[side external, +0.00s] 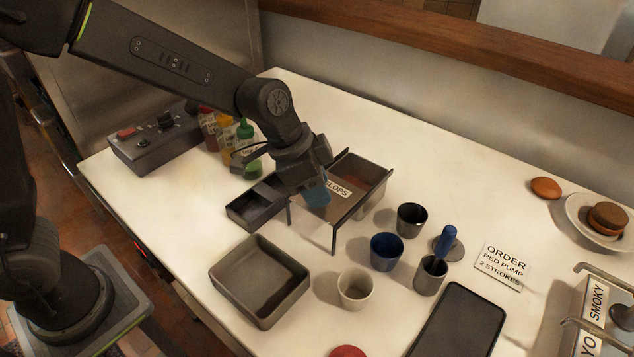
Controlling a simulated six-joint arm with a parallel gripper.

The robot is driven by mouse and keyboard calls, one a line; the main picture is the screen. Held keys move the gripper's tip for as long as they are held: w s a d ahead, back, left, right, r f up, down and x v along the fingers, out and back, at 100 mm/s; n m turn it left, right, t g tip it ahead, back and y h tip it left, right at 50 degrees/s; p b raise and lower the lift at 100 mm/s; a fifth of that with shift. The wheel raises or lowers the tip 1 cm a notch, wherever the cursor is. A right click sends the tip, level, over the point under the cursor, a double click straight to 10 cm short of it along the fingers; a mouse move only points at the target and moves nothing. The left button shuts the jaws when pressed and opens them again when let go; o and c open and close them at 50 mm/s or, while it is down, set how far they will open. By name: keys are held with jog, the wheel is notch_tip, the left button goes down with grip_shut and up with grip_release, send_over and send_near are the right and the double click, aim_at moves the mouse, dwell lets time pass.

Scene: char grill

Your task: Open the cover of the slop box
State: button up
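The slop box (371,174) is a dark, low box with thin legs at the middle of the white counter. A white label (337,188) reading "SLOPS" shows on it. I cannot tell for sure which part is its cover or whether that cover is raised. My gripper (315,195) points down at the box's left side, just left of the label, and hides part of the box. A blue-teal patch shows at the gripper's tip. The fingers are too small and overlapped to tell their opening or any contact with the box.
A small dark divided tray (256,206) sits left of the box, with sauce bottles (247,135) behind. A square grey tray (259,281), a blue cup (386,251), a dark cup (411,219) and a pale cup (356,289) stand in front.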

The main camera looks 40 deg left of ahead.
jog(key=shift+o, duration=1.3)
jog(key=v, duration=1.4)
jog(key=s+a+f+n+t+y, duration=0.2)
jog(key=s+a+n, duration=0.7)
jog(key=s, duration=0.5)
jog(key=shift+a+f+y, duration=0.6)
jog(key=shift+a+f, duration=0.1)
jog(key=shift+a, duration=0.55)
